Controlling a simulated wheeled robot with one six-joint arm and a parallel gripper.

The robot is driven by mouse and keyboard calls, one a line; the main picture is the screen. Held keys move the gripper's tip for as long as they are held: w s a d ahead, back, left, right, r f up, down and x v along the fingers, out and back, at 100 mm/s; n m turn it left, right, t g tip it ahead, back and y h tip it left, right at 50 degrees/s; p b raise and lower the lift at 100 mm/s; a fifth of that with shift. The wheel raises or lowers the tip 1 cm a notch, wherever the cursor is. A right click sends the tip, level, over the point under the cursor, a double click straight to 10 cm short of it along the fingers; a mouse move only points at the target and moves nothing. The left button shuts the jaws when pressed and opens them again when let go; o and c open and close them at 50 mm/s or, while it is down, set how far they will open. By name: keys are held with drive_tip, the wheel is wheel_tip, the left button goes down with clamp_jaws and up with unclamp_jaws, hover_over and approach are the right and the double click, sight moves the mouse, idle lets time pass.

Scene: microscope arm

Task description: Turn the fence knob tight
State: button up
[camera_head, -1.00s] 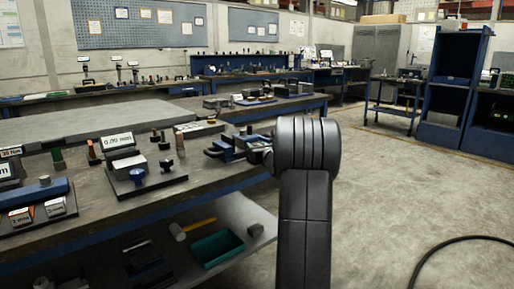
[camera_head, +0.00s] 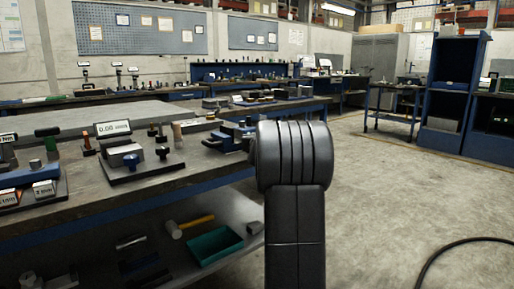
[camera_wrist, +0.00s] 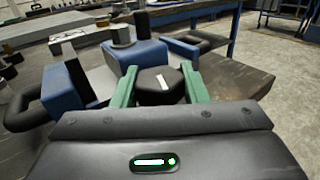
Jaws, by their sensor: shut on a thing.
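The knob (camera_wrist: 160,86) is black with a white mark on top. It shows in the wrist view between the two green fingers of my gripper (camera_wrist: 160,76), which is shut on it. The knob's lower part is hidden by my gripper's body. Just behind it is a blue fixture (camera_wrist: 137,54) with grey metal parts. In the head view a blue fixture (camera_head: 227,137) sits at the bench's right edge. My own arm hides my gripper and the knob there.
A black-handled blue part (camera_wrist: 78,78) stands close to my left finger. A teal tray (camera_head: 215,245) lies on the shelf below. Open floor (camera_head: 400,190) lies right.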

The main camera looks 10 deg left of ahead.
drive_tip(key=shift+f+m+t+h, duration=0.1)
drive_tip(key=shift+m+t+h, duration=0.3)
drive_tip(key=shift+m+h, duration=0.6)
drive_tip(key=m+h+p, duration=0.1)
drive_tip(key=h, duration=0.2)
drive_tip(key=m+h+p, duration=0.2)
drive_tip(key=m+h, duration=0.1)
drive_tip(key=h, duration=0.2)
drive_tip(key=shift+m, duration=0.3)
drive_tip(key=shift+d+m+g+h+p, duration=0.1)
drive_tip(key=shift+m+g+h+p, duration=0.65)
drive_tip(key=shift+h, duration=0.55)
drive_tip(key=shift+d+m+g+h+p, duration=0.1)
drive_tip(key=shift+m+g+h+p, duration=0.4)
drive_tip(key=shift+m+h, duration=0.65)
drive_tip(key=shift+h, duration=0.25)
drive_tip(key=o, duration=1)
drive_tip(key=p+v, duration=0.2)
drive_tip(key=v, duration=1.2)
drive_tip(key=shift+r, duration=0.2)
